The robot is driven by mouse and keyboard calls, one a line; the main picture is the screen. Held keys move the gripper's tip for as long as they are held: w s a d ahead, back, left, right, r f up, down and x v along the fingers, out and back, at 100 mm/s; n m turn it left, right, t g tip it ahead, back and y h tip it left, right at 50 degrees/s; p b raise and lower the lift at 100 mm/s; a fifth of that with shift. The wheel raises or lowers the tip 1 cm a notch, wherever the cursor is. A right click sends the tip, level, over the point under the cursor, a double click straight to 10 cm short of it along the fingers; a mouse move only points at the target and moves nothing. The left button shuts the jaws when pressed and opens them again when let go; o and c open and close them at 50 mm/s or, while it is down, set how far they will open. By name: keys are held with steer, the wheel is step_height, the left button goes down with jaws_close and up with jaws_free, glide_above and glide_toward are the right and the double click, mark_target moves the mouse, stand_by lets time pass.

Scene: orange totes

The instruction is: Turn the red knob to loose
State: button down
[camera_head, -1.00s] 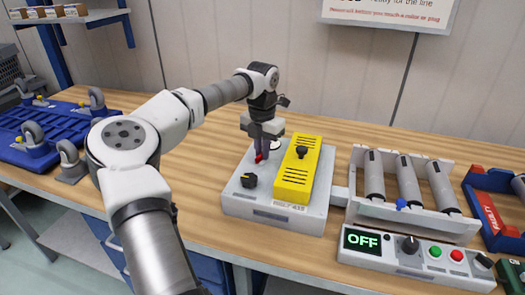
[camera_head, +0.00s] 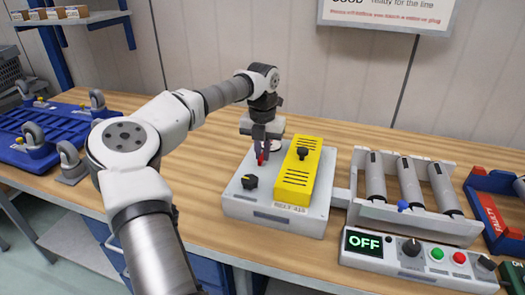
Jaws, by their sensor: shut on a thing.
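The red knob (camera_head: 261,158) sits near the back left of the grey base unit (camera_head: 262,217), left of the yellow cover. Only a small red part of it shows. My gripper (camera_head: 261,152) points straight down over it with its fingers around it, shut on the knob. The fingers hide most of the knob, and I cannot read any marking beside it.
A yellow slotted cover (camera_head: 297,182) with a black knob (camera_head: 302,153) lies on the base unit. Another black knob (camera_head: 250,182) stands front left. Right are a roller conveyor (camera_head: 409,184) and a control box (camera_head: 420,262) reading OFF. Blue caster frames (camera_head: 35,150) lie left.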

mark_target(262, 155)
steer(key=c, duration=1.5)
jaws_free()
step_height(262, 155, up, 14)
steer(key=shift+f+b, duration=0.1)
steer(key=shift+b, duration=0.65)
